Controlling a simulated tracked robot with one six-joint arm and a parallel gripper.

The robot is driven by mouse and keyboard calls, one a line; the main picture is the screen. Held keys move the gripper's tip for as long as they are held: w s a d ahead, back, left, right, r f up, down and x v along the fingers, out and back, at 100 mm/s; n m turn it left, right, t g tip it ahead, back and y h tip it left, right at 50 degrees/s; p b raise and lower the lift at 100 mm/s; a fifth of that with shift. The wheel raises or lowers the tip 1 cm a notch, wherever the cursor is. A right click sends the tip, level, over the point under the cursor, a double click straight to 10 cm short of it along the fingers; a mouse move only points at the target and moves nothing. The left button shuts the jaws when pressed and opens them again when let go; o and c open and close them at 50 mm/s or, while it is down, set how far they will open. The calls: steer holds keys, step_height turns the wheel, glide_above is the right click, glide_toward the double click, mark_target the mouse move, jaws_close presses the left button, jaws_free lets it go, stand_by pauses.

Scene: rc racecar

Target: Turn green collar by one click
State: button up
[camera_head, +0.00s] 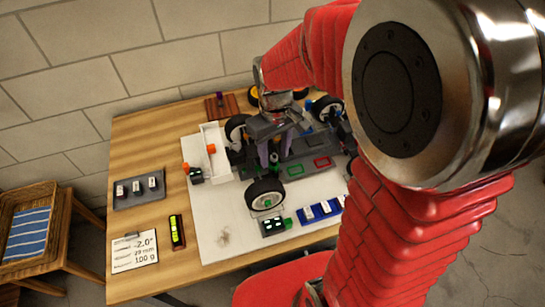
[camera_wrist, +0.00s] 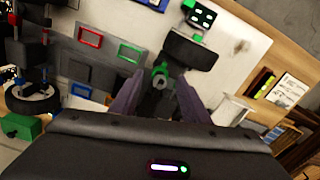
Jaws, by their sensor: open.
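The green collar (camera_wrist: 160,71) shows in the wrist view as a small green part on a grey rod, next to a dark wheel (camera_wrist: 189,51). My gripper (camera_wrist: 158,88) is open, with one purple-grey finger on each side of the rod and collar. I cannot tell whether either finger touches it. In the head view my gripper (camera_head: 274,160) points down over the racecar chassis (camera_head: 300,148), behind the near front wheel (camera_head: 265,194). The collar cannot be made out between the fingers there.
The car stands on a white board (camera_head: 215,228) on a wooden table (camera_head: 185,275). Red (camera_head: 322,162) and green (camera_head: 295,170) frames lie on the chassis. A grey tray (camera_head: 139,190), a level (camera_head: 177,231) and a note card (camera_head: 134,252) lie at left. A display box (camera_head: 273,226) stands near the wheel.

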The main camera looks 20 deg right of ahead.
mark_target(274, 166)
steer(key=shift+f, duration=1.5)
steer(key=c, duration=1.1)
steer(key=shift+o, duration=0.2)
steer(key=shift+a, duration=0.15)
